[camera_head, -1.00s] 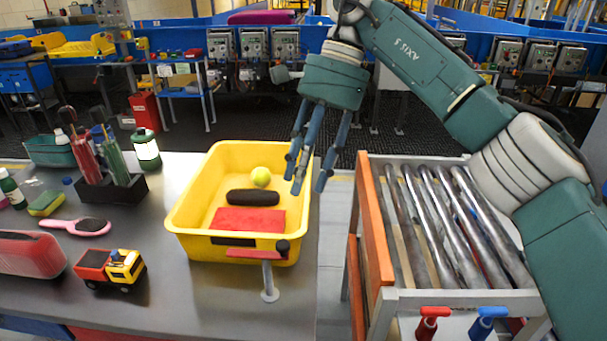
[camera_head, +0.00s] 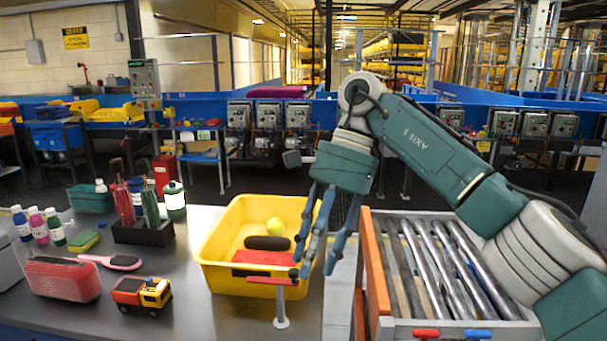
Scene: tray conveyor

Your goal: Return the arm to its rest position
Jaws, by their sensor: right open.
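My right gripper (camera_head: 318,270) hangs in front of the right side of the yellow tray (camera_head: 222,277). Its blue fingers point down, spread and empty, and hide part of the tray's right wall. My right arm reaches in from the right, above the roller conveyor. My left gripper is out of view.
The roller conveyor (camera_head: 440,262) with an orange side board (camera_head: 375,270) stands right of the table. A small red-topped post (camera_head: 281,308) stands before the tray. Left are a toy truck (camera_head: 142,294), a hairbrush (camera_head: 112,262), a red case (camera_head: 62,280) and several bottles.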

